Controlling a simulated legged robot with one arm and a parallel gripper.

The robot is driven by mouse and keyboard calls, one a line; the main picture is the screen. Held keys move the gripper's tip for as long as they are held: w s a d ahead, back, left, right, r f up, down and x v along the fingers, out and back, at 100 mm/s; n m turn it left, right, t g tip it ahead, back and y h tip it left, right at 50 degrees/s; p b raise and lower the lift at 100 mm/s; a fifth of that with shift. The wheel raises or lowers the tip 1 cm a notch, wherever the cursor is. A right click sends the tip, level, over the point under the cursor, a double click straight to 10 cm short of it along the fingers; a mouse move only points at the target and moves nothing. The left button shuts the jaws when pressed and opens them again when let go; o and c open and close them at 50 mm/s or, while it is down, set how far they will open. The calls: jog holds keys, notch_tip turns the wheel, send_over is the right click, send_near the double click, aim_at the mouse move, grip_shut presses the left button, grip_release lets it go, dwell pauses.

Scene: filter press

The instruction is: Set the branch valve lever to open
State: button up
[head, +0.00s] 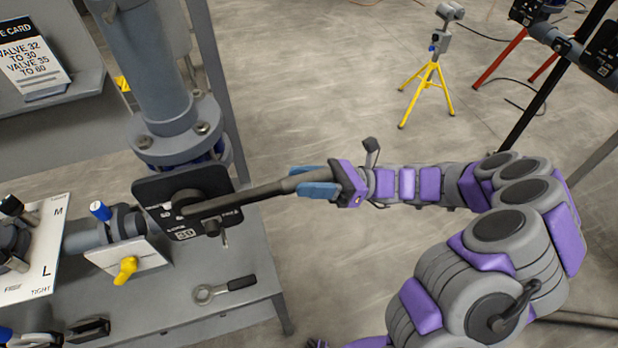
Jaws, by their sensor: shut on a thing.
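A long dark lever (240,196) runs from a pivot on a black dial plate (185,237) out to the right. The small markings beside the pivot are partly covered by the lever and too small to read surely. A smaller yellow handle (125,270) is on the pipe fitting at lower left.
A card (30,55) reads "VALVE 32 TO 30, VALVE 35 TO 60". A white plate (40,270) is at left. A yellow tripod (428,85) stands behind. Floor between bench and tripod is clear.

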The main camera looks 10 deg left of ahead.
grip_shut()
